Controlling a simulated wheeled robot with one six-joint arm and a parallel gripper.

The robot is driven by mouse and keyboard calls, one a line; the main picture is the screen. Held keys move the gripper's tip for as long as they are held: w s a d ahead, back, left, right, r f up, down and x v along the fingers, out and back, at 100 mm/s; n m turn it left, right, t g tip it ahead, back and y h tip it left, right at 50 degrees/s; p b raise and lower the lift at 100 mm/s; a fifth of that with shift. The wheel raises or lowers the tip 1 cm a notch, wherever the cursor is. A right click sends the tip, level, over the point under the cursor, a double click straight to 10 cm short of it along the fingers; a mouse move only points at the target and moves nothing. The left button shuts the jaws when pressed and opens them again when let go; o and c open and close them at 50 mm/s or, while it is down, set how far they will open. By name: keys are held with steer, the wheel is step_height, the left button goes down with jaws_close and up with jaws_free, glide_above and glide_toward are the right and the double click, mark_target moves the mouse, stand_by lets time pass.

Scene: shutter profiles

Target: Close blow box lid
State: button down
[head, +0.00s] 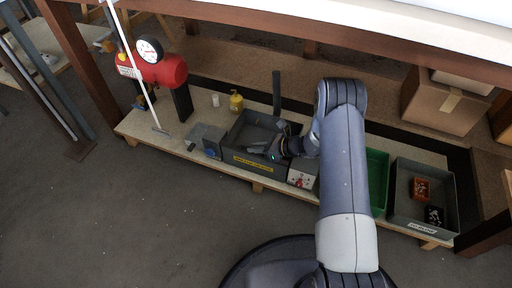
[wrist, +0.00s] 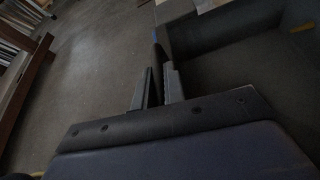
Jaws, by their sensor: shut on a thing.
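The blow box (head: 232,157) is a dark grey open-topped box with a yellow label on its front, on the low wooden shelf in the head view. Its dark inside shows, and I see no lid over it. A dark upright piece (head: 277,92) stands behind it; I cannot tell whether this is its lid. My gripper (head: 258,150) is low at the box's front right part. In the wrist view my gripper (wrist: 157,88) has its fingers on both sides of a thin dark edge (wrist: 156,58). I cannot tell whether that edge is the box wall or lid.
A small grey block with blue (head: 213,148) stands left of the box, and a yellow bottle (head: 236,101) behind it. A switch box (head: 302,177), a green bin (head: 377,180) and a grey tray (head: 400,205) are to the right. A red tank (head: 165,72) is at left.

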steer(key=shift+f, duration=0.2)
steer(key=c, duration=1.5)
jaws_free()
steer(key=p+v, duration=0.4)
steer(key=v, duration=0.6)
steer(key=shift+r, duration=0.2)
steer(key=shift+s+d, duration=0.1)
steer(key=shift+d, duration=0.25)
